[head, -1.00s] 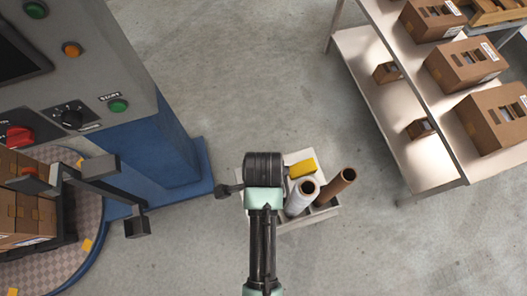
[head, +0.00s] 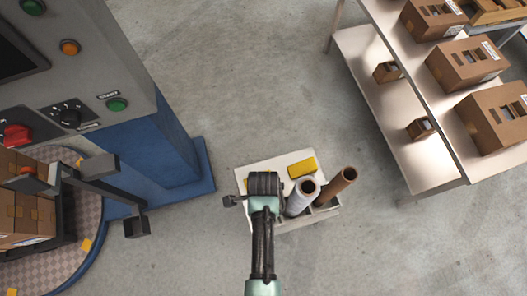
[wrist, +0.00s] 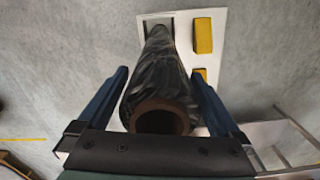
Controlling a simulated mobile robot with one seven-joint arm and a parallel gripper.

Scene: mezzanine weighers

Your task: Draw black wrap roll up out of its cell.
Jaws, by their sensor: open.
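The black wrap roll (wrist: 158,85) shows in the wrist view, with the brown open end of its core nearest the camera. Its far end reaches the dark cell opening (wrist: 150,20) in the white stand (wrist: 218,18). My gripper (wrist: 160,76) is open, with one blue finger on each side of the roll. Gaps seem to show between fingers and roll, but I cannot tell whether either touches. In the head view my wrist is over the left part of the stand (head: 250,164) and hides the black roll and the fingers.
A white roll (head: 301,197) and a brown tube (head: 336,186) stand tilted close right of my wrist. A yellow block (head: 302,167) lies on the stand. A blue machine column (head: 175,150) is left; a shelf with boxes (head: 465,62) is right.

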